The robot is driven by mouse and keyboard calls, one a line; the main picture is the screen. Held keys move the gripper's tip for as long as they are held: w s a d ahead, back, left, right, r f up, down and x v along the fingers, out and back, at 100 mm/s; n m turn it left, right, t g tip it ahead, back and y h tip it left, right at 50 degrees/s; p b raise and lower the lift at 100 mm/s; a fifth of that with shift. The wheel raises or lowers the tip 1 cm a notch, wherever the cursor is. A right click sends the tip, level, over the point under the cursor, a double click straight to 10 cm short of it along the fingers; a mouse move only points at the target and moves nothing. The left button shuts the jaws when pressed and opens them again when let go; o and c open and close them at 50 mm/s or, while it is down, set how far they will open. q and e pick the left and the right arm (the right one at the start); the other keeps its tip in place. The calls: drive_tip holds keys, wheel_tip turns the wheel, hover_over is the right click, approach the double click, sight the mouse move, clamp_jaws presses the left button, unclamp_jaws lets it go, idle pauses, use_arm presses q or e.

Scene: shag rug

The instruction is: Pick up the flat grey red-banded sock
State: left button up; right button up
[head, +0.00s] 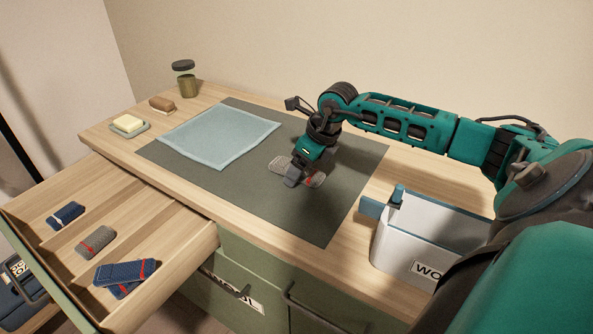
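A flat grey sock with a red band (316,180) lies on the dark grey mat (300,218), partly hidden under my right gripper. My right gripper (293,182) points down over the sock's middle, and grey fabric shows on both sides of it. Its fingers are at or very near the cloth; whether they are closed on it cannot be told. Another grey sock with a red band (92,243) lies folded in the open drawer (170,222). My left gripper is not in view.
A light blue cloth (218,136) lies on the mat's left part. Soap on a dish (128,125), a brown brush (161,105) and a jar (187,84) stand at the back left. A white box (412,248) stands right. Blue socks (66,215) lie in the drawer.

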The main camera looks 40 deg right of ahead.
drive_tip(key=shift+f, duration=0.1)
drive_tip(key=shift+c, duration=0.2)
drive_tip(key=c, duration=1)
drive_tip(key=shift+c, duration=0.4)
